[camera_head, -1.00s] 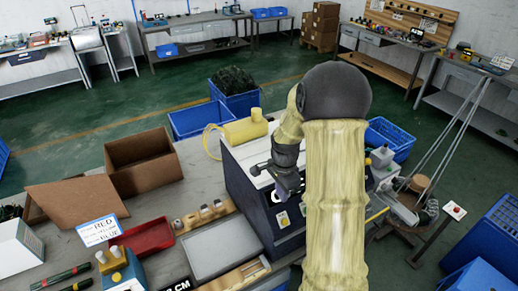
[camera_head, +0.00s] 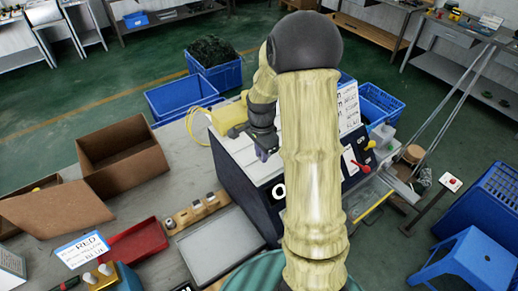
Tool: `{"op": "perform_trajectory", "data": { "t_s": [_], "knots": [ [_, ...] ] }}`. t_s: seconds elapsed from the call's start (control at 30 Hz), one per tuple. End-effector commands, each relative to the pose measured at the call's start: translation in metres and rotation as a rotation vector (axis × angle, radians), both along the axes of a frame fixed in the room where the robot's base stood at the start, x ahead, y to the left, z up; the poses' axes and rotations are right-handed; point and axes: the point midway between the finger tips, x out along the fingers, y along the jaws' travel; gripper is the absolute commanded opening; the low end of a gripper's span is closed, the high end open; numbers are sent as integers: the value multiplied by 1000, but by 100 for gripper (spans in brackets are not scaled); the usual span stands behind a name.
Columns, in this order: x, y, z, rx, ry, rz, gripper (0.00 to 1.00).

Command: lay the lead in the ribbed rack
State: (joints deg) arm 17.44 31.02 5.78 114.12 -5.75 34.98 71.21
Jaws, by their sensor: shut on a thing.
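My gripper (camera_head: 262,152) is in front of the white top of a dark machine, left of my arm. It is shut on a small purplish thing, which I take for the lead; it is too small and shaded to make out its shape. A wooden strip with several slots and small grey pieces (camera_head: 196,211) lies on the bench, lower left of the gripper. I cannot tell if this strip is the ribbed rack, and no other rack shows clearly. My arm hides part of the machine and bench behind it.
The dark machine (camera_head: 232,190) stands beside a grey tray (camera_head: 215,245). A red tray (camera_head: 138,242), an open cardboard box (camera_head: 115,155) and a yellow cylinder with a hose (camera_head: 228,115) are on the bench. A red-knobbed lever (camera_head: 357,165) is right of my arm.

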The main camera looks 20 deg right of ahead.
Motion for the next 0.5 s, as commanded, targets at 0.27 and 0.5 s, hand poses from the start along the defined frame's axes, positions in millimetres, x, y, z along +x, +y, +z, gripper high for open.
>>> {"op": "perform_trajectory", "data": {
  "t_s": [0.27,0.5],
  "knots": [
    [-1,-3,0,-2,0,-7,0],
    [-1,-1,-16,-3,-1,-5,0]
  ]
}}
